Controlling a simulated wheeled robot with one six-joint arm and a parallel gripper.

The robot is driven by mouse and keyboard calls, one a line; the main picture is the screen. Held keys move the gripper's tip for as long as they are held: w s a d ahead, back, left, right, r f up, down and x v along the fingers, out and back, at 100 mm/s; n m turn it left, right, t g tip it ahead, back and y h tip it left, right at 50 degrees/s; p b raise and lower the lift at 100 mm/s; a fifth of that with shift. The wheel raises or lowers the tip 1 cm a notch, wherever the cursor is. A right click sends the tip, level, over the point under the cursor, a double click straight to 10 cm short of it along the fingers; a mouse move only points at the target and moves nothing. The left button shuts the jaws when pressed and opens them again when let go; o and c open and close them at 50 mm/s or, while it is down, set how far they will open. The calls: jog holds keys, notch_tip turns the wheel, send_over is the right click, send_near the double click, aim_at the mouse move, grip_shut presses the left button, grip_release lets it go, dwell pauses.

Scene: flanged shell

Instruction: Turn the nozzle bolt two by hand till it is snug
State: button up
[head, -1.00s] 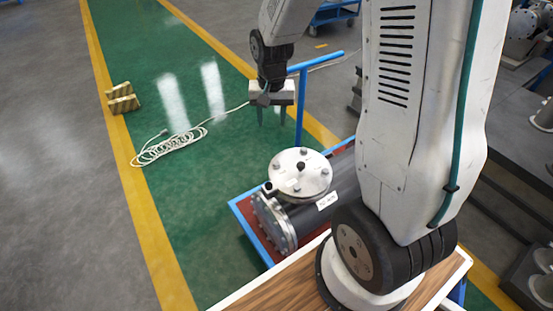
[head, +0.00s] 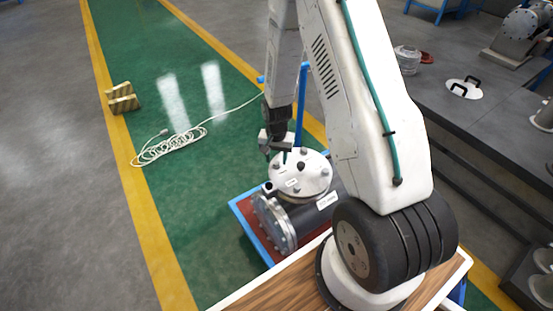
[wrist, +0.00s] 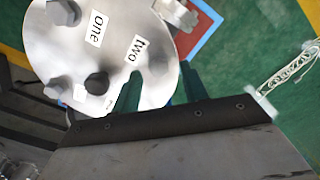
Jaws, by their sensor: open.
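The nozzle cover is a round silver plate (head: 315,180) on top of a dark cylindrical shell (head: 312,218). In the wrist view the cover (wrist: 115,60) carries printed labels "one" (wrist: 97,28) and "two" (wrist: 137,48). Bolt two (wrist: 158,64) stands beside the "two" label near the plate's edge, its head partly blending with the plate. My gripper (head: 276,155) is over the left, far edge of the cover. In the wrist view its two green fingers (wrist: 160,82) are apart with bolt two showing between and just beyond them. Contact cannot be told.
Other hex bolts (wrist: 62,12) and a dark central knob (wrist: 97,83) stand on the cover. The shell sits in a blue-edged tray (head: 240,208) with a blue post (head: 301,105) behind.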

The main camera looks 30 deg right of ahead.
jog(key=shift+f, duration=0.55)
grip_shut()
jog(key=m, duration=0.4)
jog(key=shift+m, duration=0.3)
jog(key=shift+r+m, duration=0.1)
jog(key=shift+m, duration=2.1)
jog(key=shift+w, duration=0.1)
